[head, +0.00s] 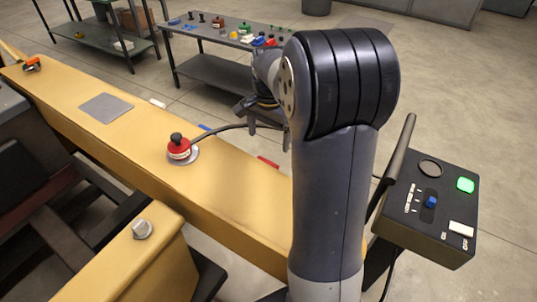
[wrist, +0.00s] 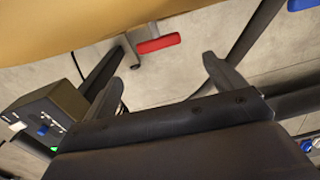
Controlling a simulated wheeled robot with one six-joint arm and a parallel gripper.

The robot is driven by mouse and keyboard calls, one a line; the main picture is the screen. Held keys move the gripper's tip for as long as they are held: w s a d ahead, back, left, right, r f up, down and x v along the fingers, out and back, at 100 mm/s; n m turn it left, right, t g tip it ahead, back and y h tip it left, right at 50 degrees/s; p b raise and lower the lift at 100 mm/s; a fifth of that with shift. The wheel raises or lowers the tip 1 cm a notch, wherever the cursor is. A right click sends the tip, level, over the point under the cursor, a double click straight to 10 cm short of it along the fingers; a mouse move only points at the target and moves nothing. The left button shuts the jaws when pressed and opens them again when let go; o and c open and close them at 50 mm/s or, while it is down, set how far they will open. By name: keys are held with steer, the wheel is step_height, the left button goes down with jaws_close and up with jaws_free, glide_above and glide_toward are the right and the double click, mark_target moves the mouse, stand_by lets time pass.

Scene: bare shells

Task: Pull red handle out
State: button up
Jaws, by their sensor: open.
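The red handle (head: 268,162) is a short bar on the far side of the long yellow beam (head: 225,175), partly close to my arm in the head view. In the wrist view the red handle (wrist: 158,43) lies roughly level, joined at its left end to a grey metal bracket (wrist: 132,50) under the beam's edge. My gripper (wrist: 163,56) is open, with one finger left of the handle and one right of it. Nothing is between the fingers that I can see touching them; the exact gap to the handle cannot be told. In the head view my gripper (head: 266,124) is partly hidden by my arm.
A red knob with a black top (head: 179,149) and a black cable sit on the beam. A blue handle (head: 207,128) and a white one (head: 157,103) are along the same edge. A control box (head: 430,205) with a lit green button stands right. A cluttered table (head: 235,30) is behind.

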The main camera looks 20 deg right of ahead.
step_height(320, 180, down, 8)
steer(key=shift+f+p, duration=0.25)
steer(key=shift+p, duration=0.05)
steer(key=shift+c, duration=0.5)
steer(key=c, duration=1.3)
steer(key=shift+w+d+r, duration=0.2)
steer(key=shift+w+d, duration=0.15)
steer(key=shift+d, duration=0.15)
steer(key=shift+w+d+r, duration=0.15)
steer(key=shift+w+d, duration=0.15)
steer(key=shift+d, duration=0.2)
steer(key=o, duration=1.4)
